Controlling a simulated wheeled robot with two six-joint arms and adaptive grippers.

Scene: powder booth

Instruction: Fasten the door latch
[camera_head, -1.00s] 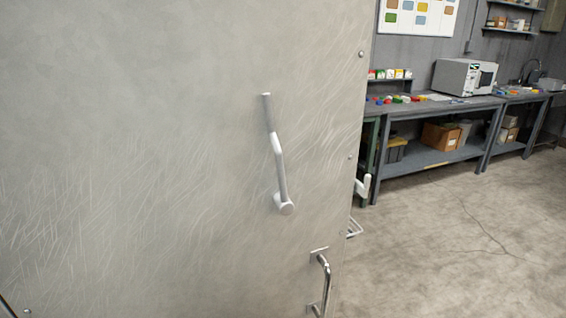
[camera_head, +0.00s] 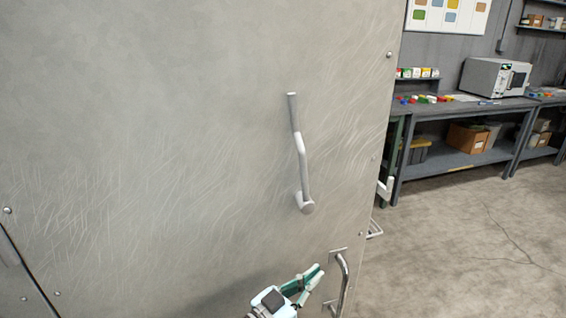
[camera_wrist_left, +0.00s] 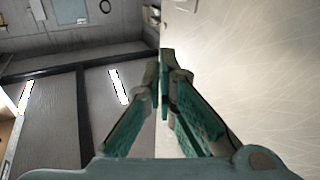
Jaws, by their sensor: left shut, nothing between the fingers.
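The door latch lever (camera_head: 301,155) is a long grey bent handle on the pale metal door (camera_head: 150,110). It points up from a round pivot at its lower end. A chrome pull handle (camera_head: 343,285) is on the door below it. My left gripper (camera_head: 317,270) shows at the bottom of the head view, below the lever and just left of the pull handle. Its green fingers are shut and empty. In the left wrist view the shut fingertips (camera_wrist_left: 166,55) are in front of the door surface (camera_wrist_left: 260,70), and the lever does not show there. My right gripper is not in view.
A white hook-shaped catch (camera_head: 386,188) and a metal bracket (camera_head: 375,229) stick out past the door's right edge. A workbench (camera_head: 450,112) with a grey machine (camera_head: 494,77) stands behind at right. The floor (camera_head: 470,235) between is clear.

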